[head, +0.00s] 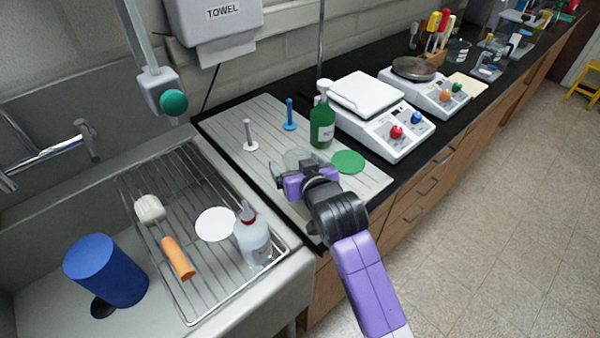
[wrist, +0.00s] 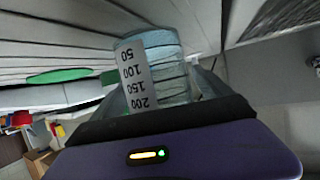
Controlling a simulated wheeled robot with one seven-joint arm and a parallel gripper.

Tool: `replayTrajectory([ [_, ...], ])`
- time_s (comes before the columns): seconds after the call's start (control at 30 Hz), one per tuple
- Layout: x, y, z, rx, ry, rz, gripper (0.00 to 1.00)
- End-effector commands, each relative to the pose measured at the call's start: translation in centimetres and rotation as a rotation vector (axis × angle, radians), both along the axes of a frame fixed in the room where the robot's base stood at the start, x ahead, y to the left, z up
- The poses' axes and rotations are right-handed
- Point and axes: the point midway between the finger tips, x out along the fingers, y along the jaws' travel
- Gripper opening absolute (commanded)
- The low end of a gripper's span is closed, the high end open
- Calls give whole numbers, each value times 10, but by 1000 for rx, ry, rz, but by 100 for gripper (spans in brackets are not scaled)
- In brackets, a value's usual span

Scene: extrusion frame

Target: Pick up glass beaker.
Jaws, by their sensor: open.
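The glass beaker (wrist: 168,62) is clear with a pale blue tint and a white scale strip marked 50 to 200. In the wrist view it stands just beyond the gripper body, in line with the space between the jaws. In the head view the beaker (head: 297,158) is partly hidden behind my gripper (head: 288,180), on the ribbed pale drainboard. My gripper is open, with its fingers low beside the beaker. I cannot tell whether either finger touches the glass.
A green bottle (head: 322,122) and a flat green disc (head: 348,162) are close behind and right of the beaker. Grey (head: 249,136) and blue (head: 290,116) pegs stand behind it. A wire rack (head: 185,290) with a clear bottle (head: 252,240) lies left, over the sink.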

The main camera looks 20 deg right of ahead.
Motion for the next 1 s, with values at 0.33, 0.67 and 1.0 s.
replayTrajectory([
  [0.33, 0, 0, -1, 0, 0, 0, 65],
  [0.67, 0, 0, 0, 0, -1, 0, 19],
  [1.0, 1, 0, 3, 0, -1, 0, 19],
])
